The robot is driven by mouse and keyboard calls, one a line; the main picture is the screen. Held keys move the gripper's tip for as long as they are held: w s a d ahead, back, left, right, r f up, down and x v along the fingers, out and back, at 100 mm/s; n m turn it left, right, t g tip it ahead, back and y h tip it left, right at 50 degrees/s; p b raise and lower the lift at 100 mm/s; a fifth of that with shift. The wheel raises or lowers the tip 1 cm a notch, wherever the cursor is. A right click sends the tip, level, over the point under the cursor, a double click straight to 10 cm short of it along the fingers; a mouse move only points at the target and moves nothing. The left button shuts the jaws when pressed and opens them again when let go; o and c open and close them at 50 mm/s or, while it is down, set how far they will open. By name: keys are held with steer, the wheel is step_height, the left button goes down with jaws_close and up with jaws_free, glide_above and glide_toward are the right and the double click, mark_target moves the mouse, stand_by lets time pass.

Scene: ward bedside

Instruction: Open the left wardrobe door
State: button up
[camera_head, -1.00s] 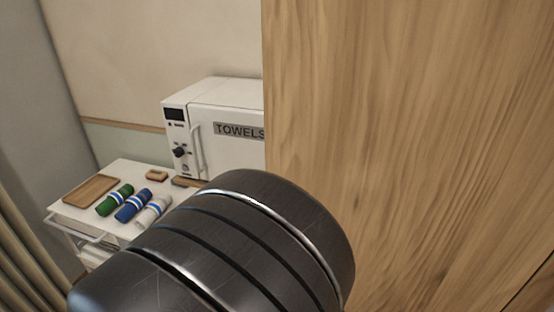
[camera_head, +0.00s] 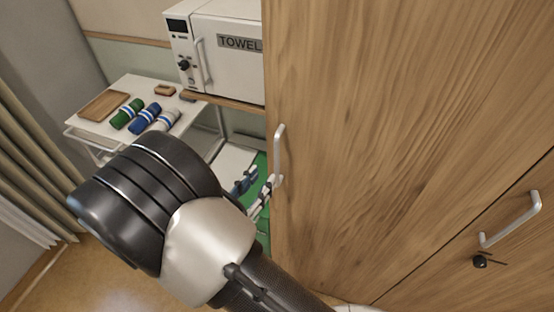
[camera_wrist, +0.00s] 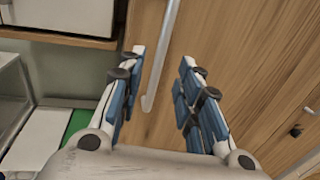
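The wardrobe's wooden left door (camera_head: 400,120) fills the right of the head view and looks closed. Its silver bar handle (camera_head: 279,150) stands near the door's left edge. My gripper (camera_head: 271,184) is at the lower end of this handle. In the wrist view my gripper (camera_wrist: 163,58) is open, with its blue-padded fingers apart. The handle (camera_wrist: 162,60) appears between the fingertips, with a gap on each side; no finger clearly touches it.
A second wooden front (camera_head: 520,250) with a handle (camera_head: 512,220) and a key in a lock (camera_head: 481,261) lies right of a seam. A white towel cabinet (camera_head: 228,55) and a trolley (camera_head: 85,122) with rolled towels stand at left. A curtain (camera_head: 30,170) hangs far left.

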mark_target(275, 163)
steer(key=x, duration=0.8)
steer(key=shift+w+d, duration=0.1)
steer(key=shift+d, duration=0.05)
jaws_close()
stand_by(0.5)
